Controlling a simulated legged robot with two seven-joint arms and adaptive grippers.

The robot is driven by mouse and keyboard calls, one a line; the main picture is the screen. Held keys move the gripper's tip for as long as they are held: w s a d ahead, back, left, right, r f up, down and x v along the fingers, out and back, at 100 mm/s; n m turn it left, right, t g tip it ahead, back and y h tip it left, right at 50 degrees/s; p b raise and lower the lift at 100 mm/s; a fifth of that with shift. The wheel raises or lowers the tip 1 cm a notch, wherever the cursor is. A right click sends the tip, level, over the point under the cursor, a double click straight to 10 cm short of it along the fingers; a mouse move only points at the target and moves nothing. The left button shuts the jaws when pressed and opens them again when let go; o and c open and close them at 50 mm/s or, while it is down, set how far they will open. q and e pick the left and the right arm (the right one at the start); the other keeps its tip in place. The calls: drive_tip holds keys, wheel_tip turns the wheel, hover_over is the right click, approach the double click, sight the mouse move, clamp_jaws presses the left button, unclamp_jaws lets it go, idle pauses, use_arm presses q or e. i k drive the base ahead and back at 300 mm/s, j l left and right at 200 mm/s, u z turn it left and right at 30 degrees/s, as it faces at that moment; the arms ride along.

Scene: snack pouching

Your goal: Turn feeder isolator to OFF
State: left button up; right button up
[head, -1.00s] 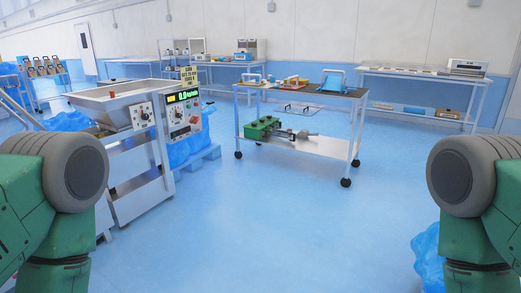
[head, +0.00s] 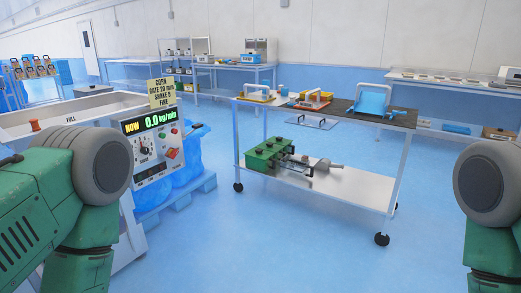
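The feeder (head: 68,110) stands at the left, partly hidden behind my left arm. Its control panel (head: 158,152) faces me, with a green display reading 0.0 kg/min, a dark round dial (head: 146,148) and several small red and green controls. Which control is the isolator, and its setting, is too small to tell. A yellow note above the panel reads CORN GATE 20 mm SHAKE 8 FINE. My green and grey arms show at the left and right edges. Neither gripper is in view.
A wheeled cart (head: 340,188) stands ahead, with trays on top and a green box (head: 268,155) with metal parts on its lower shelf. Blue bags (head: 190,160) sit on a blue pallet beside the feeder. Benches line the back wall. The blue floor (head: 270,245) in front is clear.

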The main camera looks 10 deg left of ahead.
sight(171, 154)
drive_tip(key=i+u, duration=0.1)
drive_tip(key=i, duration=0.4)
drive_tip(key=i+l+u, duration=0.1)
drive_tip(key=i, duration=0.4)
drive_tip(key=i+l+u, duration=0.1)
drive_tip(key=i, duration=0.45)
drive_tip(key=i+l+u, duration=0.15)
drive_tip(key=i, duration=0.35)
drive_tip(key=i+l+u, duration=1.1)
drive_tip(key=i+l, duration=0.05)
drive_tip(key=i, duration=0.05)
